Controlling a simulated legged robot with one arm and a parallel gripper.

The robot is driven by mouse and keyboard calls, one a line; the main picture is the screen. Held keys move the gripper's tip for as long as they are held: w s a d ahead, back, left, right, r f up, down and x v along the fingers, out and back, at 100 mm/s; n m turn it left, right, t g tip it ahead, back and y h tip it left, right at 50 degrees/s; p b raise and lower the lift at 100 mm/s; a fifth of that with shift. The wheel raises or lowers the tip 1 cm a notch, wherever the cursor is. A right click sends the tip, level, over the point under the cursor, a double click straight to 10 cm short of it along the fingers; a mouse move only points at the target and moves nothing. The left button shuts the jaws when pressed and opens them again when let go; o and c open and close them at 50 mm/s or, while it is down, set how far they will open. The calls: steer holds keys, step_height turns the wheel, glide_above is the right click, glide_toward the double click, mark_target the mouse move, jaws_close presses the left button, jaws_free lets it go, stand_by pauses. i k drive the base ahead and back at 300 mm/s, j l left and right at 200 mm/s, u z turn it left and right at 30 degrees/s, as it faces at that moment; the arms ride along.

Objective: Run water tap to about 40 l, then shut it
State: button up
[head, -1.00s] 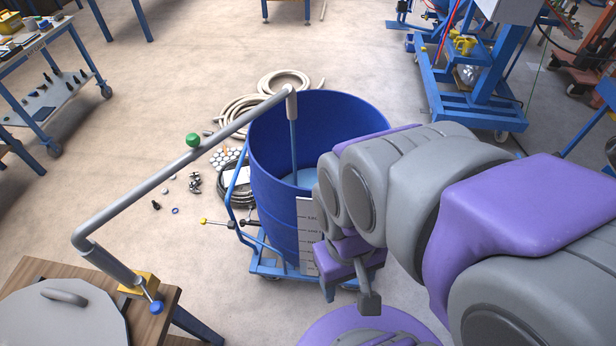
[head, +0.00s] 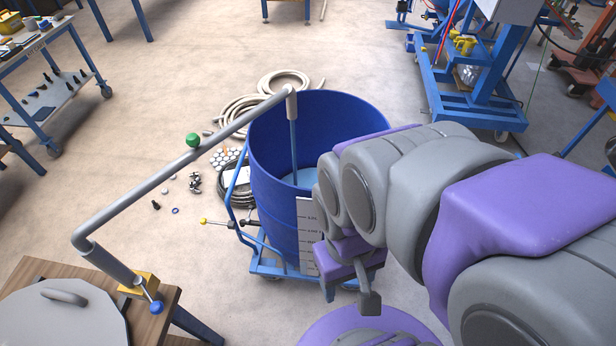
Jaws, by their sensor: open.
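A grey water pipe (head: 150,182) runs from a yellow block on a wooden table to a downturned spout (head: 291,104) over a blue drum (head: 275,215). A thin stream of water (head: 294,150) falls into the drum, where a pale water surface shows low inside. A white scale (head: 306,225) is on the drum's front; its marks are too small to read surely. My gripper (head: 350,287) is open and empty in front of the drum, partly hidden by my arm.
The drum stands on a blue trolley (head: 262,266). Coiled hoses (head: 265,92) and small parts lie on the floor around it. The wooden table (head: 165,318) with a grey lid (head: 60,318) is at front left. A blue machine frame (head: 470,110) stands at back right.

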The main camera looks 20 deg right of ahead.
mark_target(157, 308)
steer(key=k+j+u, duration=0.1)
steer(key=u, duration=1.4)
steer(key=i+j, duration=0.05)
steer(key=j, duration=0.05)
